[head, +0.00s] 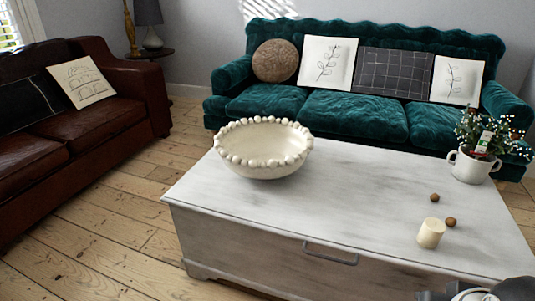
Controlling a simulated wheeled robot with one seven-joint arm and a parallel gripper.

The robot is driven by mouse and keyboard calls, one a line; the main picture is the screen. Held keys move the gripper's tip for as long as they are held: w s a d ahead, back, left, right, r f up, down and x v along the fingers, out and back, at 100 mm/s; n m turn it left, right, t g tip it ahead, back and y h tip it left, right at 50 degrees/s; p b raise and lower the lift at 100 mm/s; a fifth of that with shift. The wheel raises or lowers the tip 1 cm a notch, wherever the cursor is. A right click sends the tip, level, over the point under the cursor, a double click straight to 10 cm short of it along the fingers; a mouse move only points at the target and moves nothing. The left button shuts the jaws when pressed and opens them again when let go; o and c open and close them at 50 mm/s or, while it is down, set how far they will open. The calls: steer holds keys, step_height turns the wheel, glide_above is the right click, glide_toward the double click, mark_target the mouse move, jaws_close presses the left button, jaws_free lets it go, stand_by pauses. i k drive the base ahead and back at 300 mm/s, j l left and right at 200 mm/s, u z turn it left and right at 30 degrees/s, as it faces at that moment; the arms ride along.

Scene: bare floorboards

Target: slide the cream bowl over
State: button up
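The cream bowl (263,163), with a beaded rim, stands upright near the back left corner of the whitewashed chest table (340,195). It looks empty. Part of my gripper (480,293) shows at the bottom right edge of the head view, cut off by the frame. It is low in the picture, in front of the table's right part and well apart from the bowl. Its fingertips are not clearly visible.
A cream candle (431,233) and two small brown balls (451,222) (434,197) lie on the table's right part. A potted plant (473,165) stands at the back right. The table's middle is clear. A green sofa (350,114) and brown sofa (70,130) stand around.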

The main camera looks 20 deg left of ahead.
mark_target(265, 149)
steer(key=i+j, duration=0.15)
steer(key=j, duration=0.5)
steer(key=i+j+z, duration=0.1)
steer(key=j, duration=0.55)
steer(key=i+j+z, duration=0.1)
steer(key=j, duration=0.55)
steer(key=i+j, duration=0.2)
steer(key=j, duration=0.45)
steer(key=i+j+z, duration=0.1)
steer(key=j, duration=0.55)
steer(key=i+j, duration=0.1)
steer(key=j, duration=0.6)
steer(key=i+z, duration=0.05)
